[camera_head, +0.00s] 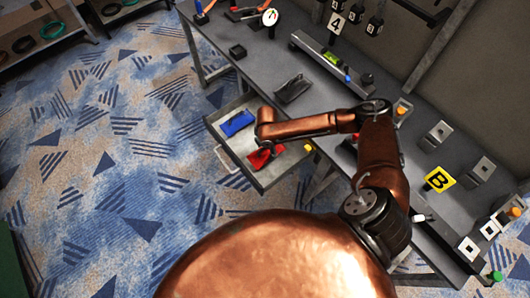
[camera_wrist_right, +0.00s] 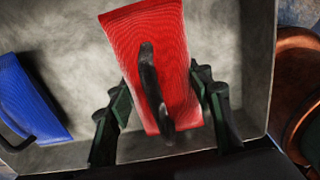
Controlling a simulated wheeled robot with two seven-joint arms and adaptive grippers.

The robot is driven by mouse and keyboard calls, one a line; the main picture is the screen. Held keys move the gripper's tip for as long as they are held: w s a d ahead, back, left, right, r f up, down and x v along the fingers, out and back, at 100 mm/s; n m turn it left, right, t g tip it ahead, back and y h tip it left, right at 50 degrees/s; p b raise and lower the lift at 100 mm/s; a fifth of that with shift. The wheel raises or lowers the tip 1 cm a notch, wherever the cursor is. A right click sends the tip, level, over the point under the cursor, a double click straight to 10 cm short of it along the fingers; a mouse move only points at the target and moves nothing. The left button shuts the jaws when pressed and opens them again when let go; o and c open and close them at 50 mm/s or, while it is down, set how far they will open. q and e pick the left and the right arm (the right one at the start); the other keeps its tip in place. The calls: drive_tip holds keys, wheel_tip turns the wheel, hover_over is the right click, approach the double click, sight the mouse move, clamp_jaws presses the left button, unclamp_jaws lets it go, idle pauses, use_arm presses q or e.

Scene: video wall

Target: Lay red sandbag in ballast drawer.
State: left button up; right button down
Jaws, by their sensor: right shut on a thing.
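The red sandbag (camera_head: 260,158) is in the front part of the open ballast drawer (camera_head: 216,130). In the right wrist view the red sandbag (camera_wrist_right: 160,35) shows its black strap handle between my fingers. My right gripper (camera_wrist_right: 163,110) is shut on it, with a finger on each side. In the head view the gripper is mostly hidden under my copper arm. I cannot tell whether the bag touches the drawer floor. A blue sandbag (camera_head: 238,123) lies in the drawer to the left, and it also shows in the wrist view (camera_wrist_right: 28,100). My left gripper is not in view.
The drawer sticks out from a long grey table (camera_head: 265,80). A dark bag-like object (camera_head: 293,88) lies on the tabletop, with a small black box (camera_head: 237,51) farther back. A yellow B sign (camera_head: 440,179) stands at the right. The patterned carpet left of the drawer is clear.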

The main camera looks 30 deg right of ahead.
wheel_tip(320, 180, down, 2)
drive_tip(key=shift+r, duration=0.1)
drive_tip(key=c, duration=1)
unclamp_jaws()
drive_tip(key=shift+s+f, duration=0.1)
drive_tip(key=shift+f, duration=0.15)
drive_tip(key=shift+o, duration=0.2)
wheel_tip(320, 180, up, 11)
drive_tip(key=p, duration=0.3)
drive_tip(key=shift+r, duration=0.7)
